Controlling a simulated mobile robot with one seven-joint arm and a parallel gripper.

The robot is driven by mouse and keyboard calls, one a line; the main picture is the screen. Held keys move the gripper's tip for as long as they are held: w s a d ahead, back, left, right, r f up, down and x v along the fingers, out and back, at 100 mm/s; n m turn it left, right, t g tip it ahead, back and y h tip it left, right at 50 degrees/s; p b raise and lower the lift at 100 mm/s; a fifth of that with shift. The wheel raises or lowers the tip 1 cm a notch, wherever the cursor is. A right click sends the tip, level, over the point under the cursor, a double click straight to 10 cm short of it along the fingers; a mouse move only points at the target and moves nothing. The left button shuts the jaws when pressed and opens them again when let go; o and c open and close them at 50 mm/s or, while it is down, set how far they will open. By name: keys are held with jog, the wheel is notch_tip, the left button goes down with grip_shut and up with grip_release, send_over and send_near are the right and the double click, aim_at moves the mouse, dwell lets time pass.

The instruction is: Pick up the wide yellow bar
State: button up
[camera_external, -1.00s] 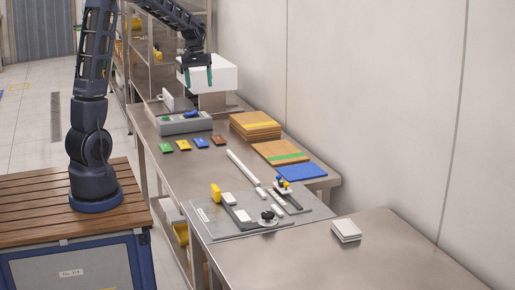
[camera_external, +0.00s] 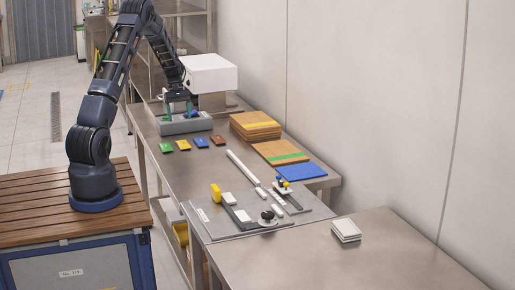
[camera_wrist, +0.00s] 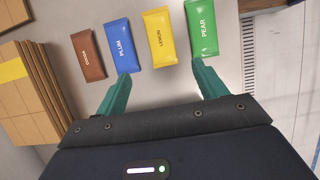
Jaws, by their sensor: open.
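The wide yellow bar, a flat packet marked LEMON (camera_wrist: 160,37), lies on the steel table; it also shows in the external view (camera_external: 183,145). It sits in a row between the blue PLUM bar (camera_wrist: 121,45) and the green PEAR bar (camera_wrist: 202,28). A brown bar (camera_wrist: 87,56) is at the row's other end. My gripper (camera_wrist: 161,70) is open and empty. In the wrist view the yellow bar appears between and beyond its two teal fingertips. In the external view my gripper (camera_external: 178,110) is above the grey box, behind the row.
A grey box (camera_external: 195,125) stands behind the bars. Stacked cardboard (camera_external: 255,128) and a flat board with a green stripe (camera_external: 280,153) lie to the right. A blue sheet (camera_external: 301,171) and a grey fixture plate (camera_external: 232,229) are nearer the camera.

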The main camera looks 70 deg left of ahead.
send_near(183, 142)
jog(key=x, duration=0.2)
jog(key=shift+a+f, duration=0.1)
jog(key=shift+f, duration=0.3)
jog(key=shift+x, duration=2.6)
jog(key=c, duration=1.1)
jog(key=shift+r, duration=0.15)
